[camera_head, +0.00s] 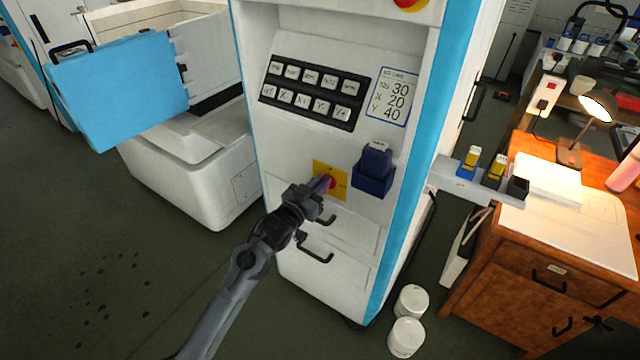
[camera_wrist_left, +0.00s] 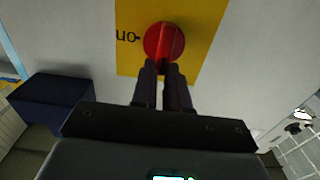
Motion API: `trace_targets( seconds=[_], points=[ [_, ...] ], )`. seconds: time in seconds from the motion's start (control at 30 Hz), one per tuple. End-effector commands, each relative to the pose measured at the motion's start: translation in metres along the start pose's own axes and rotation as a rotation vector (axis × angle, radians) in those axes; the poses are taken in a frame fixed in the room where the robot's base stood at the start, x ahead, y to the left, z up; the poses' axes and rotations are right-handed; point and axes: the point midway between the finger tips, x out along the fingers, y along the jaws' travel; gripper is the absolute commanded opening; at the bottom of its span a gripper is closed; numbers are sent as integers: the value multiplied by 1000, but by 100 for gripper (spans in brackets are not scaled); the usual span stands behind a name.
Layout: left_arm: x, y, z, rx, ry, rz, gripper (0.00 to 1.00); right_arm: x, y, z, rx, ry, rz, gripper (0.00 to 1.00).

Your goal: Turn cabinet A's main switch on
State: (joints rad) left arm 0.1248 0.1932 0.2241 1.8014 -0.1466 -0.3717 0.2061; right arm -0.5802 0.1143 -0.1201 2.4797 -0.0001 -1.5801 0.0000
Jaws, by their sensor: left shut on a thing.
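The red rotary main switch (camera_head: 331,182) sits on a yellow plate (camera_head: 318,167) on the front of a white cabinet (camera_head: 300,50) with blue edges. In the left wrist view the red switch (camera_wrist_left: 164,42) has a raised ridge running up and down the picture, and "on" is printed upside down to its left on the yellow plate (camera_wrist_left: 205,15). My left gripper (camera_head: 322,184) reaches the switch from below left. In the wrist view its two dark fingers (camera_wrist_left: 160,70) are shut on the switch's ridge at its lower end. My right gripper is not in view.
A black keypad (camera_head: 312,94) and a number card (camera_head: 392,96) are above the switch. A dark blue box (camera_head: 372,180) protrudes just right of it. Black handles (camera_head: 316,256) are below. White tubs (camera_head: 406,337) stand on the floor; a wooden desk (camera_head: 510,270) is at right.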

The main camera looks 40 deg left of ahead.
Motion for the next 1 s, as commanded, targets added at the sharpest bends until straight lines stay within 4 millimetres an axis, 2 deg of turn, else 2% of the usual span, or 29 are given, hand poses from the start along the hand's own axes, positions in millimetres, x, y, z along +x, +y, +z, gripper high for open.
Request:
trace_targets(
  seconds=[0.37,1.0],
  points=[
    [0,4,-4,167,-1,2,0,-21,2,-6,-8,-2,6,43],
    [0,17,3,763,-1,2,0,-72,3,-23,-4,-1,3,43]
  ],
)
